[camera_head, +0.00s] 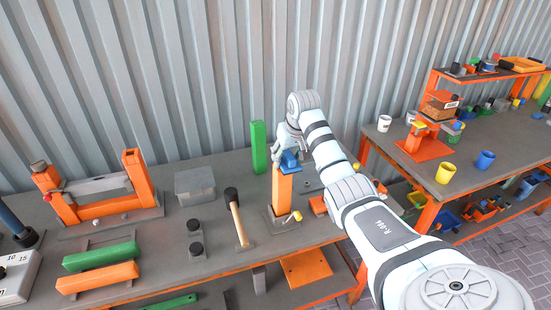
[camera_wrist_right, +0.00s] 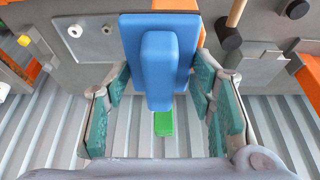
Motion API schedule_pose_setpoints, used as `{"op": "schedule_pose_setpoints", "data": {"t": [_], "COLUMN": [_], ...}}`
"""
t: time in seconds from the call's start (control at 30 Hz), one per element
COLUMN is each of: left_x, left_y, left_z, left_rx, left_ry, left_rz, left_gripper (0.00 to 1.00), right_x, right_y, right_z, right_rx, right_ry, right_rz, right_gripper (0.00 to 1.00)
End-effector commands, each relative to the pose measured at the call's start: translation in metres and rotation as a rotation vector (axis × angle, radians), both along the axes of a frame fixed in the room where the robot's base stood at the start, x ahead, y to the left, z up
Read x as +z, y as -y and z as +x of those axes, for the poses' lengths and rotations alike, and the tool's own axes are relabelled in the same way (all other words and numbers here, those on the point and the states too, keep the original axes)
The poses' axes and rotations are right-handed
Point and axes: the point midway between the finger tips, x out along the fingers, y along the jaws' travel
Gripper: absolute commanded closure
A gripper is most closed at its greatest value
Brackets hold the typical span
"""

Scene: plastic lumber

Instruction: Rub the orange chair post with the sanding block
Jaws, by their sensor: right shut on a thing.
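The blue sanding block (camera_head: 290,160) is at the top of the upright orange chair post (camera_head: 283,190) in the head view. It looks to be against the post's top end, but I cannot tell if they touch. My right gripper (camera_head: 287,146) is shut on the block. In the right wrist view the block (camera_wrist_right: 158,70) shows its plate and raised handle between my teal-padded fingers (camera_wrist_right: 160,92). A bit of orange, likely the post (camera_wrist_right: 175,4), shows beyond it at the top edge. My left gripper is out of view.
A green upright bar (camera_head: 258,147) stands behind the post. A mallet (camera_head: 236,215) and a grey box (camera_head: 195,186) are to its left. An orange frame (camera_head: 100,208) is farther left. A second bench (camera_head: 480,160) with cups stands at right. A corrugated wall is behind.

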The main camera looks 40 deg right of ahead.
Motion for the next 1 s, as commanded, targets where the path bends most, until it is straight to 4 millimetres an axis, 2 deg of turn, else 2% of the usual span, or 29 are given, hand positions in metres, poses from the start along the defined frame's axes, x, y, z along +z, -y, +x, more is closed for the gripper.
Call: {"op": "schedule_pose_setpoints", "data": {"t": [0.1,0.2,0.7,1.0], "left_x": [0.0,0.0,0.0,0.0], "left_y": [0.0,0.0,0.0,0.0], "left_z": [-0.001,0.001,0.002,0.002], "left_rx": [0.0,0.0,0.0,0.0], "left_ry": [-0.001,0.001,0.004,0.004], "left_rz": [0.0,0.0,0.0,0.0], "left_gripper": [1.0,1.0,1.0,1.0], "right_x": [0.002,0.029,0.073,0.085], "right_y": [0.002,-0.002,-0.001,0.001], "right_z": [0.001,0.005,0.003,0.001], "right_rx": [0.002,0.009,0.006,0.003], "right_ry": [-0.001,0.004,0.002,0.0], "right_rz": [0.0,0.0,-0.001,0.0], "right_gripper": [0.81,0.81,0.81,0.81]}}
